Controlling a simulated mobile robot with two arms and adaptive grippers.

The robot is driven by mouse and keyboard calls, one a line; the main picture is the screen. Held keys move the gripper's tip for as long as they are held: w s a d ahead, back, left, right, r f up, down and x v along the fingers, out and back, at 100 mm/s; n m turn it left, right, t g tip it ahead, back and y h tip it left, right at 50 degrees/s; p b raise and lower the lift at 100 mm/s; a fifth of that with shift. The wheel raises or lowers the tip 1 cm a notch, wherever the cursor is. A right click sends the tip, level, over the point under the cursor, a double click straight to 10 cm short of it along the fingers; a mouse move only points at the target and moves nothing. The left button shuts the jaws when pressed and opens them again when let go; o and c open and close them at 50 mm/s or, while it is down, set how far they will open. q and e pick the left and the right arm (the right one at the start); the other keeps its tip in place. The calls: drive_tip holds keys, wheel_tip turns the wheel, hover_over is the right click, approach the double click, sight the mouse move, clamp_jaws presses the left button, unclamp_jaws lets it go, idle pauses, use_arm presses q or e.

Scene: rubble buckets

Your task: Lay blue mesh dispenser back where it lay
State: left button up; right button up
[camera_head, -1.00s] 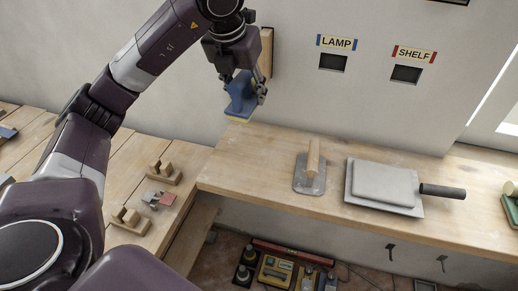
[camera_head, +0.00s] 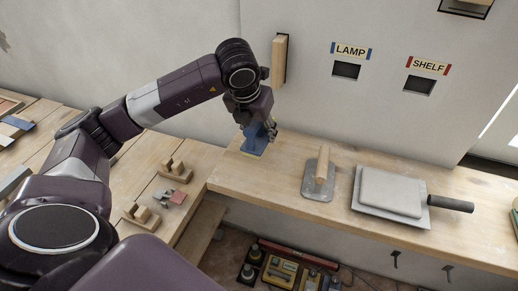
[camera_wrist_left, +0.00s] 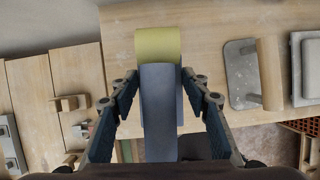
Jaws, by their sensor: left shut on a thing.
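The blue mesh dispenser (camera_head: 253,144) is at the left end of the raised wooden workbench (camera_head: 290,205), near the wall. My left gripper (camera_head: 258,130) is shut on it from above. In the left wrist view the dispenser (camera_wrist_left: 159,100) is a blue-grey body with a yellow end (camera_wrist_left: 158,44), between the two fingers of my left gripper (camera_wrist_left: 160,92). The dispenser is at or just above the bench top; I cannot tell whether it touches. My right gripper is not in view.
A trowel with a wooden handle (camera_head: 322,168) lies right of the dispenser. Farther right is a grey slab on a plate with a black handle (camera_head: 392,192). Wooden blocks (camera_head: 176,171) sit on the lower left bench. A wooden lever (camera_head: 279,60) stands out from the wall.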

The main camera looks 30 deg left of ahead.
sight(258, 139)
use_arm(q)
wheel_tip(258, 139, down, 3)
drive_tip(key=shift+f+p, duration=0.1)
drive_tip(key=shift+p, duration=0.2)
drive_tip(key=shift+f, duration=0.65)
drive_tip(key=shift+f+p, duration=0.35)
drive_tip(key=shift+f, duration=1.4)
drive_tip(key=o, duration=1.3)
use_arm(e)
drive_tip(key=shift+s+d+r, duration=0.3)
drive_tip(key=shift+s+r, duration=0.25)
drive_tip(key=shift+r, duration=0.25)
